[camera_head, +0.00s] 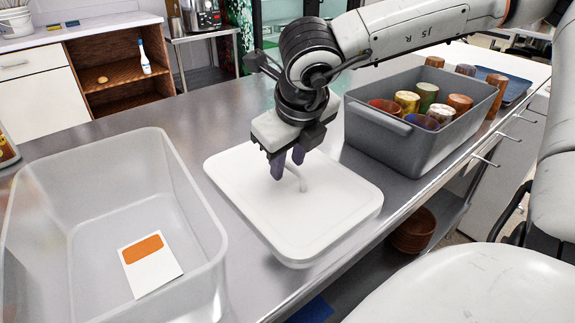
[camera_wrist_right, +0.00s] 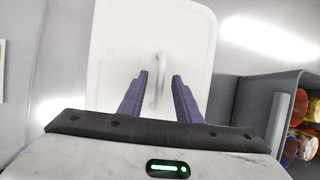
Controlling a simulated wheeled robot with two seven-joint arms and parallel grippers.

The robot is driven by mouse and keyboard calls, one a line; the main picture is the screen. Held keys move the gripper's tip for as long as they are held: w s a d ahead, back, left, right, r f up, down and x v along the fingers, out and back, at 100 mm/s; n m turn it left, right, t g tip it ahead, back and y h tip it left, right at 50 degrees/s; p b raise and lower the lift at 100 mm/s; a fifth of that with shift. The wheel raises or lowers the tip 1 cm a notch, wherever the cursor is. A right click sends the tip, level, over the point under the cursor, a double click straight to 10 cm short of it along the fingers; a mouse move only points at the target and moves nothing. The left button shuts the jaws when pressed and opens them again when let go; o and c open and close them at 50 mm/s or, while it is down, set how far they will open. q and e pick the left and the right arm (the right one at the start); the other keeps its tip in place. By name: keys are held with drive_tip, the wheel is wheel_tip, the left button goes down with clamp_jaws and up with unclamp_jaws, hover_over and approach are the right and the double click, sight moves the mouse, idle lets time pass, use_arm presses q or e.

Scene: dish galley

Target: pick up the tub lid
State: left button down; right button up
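The white tub lid (camera_head: 325,212) lies flat on the steel counter, with a raised handle (camera_head: 297,176) in its middle. My right gripper (camera_head: 288,168) points down just above the lid beside the handle. In the right wrist view its two purple fingers (camera_wrist_right: 160,84) are apart, with the handle (camera_wrist_right: 158,85) between or just beyond their tips. They do not appear closed on it. The lid (camera_wrist_right: 120,50) fills the middle of that view. The clear tub (camera_head: 60,215) stands open left of the lid, with an orange and white label (camera_head: 150,265) showing. My left gripper is not seen.
A grey bin (camera_head: 400,140) of several cups stands right of the lid, close to it. A blue tray (camera_head: 510,85) lies behind the bin. The counter (camera_head: 190,115) behind the lid is bare. The counter's front edge runs close to the lid.

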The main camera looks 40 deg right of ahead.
clamp_jaws()
drive_tip(key=shift+r, duration=0.1)
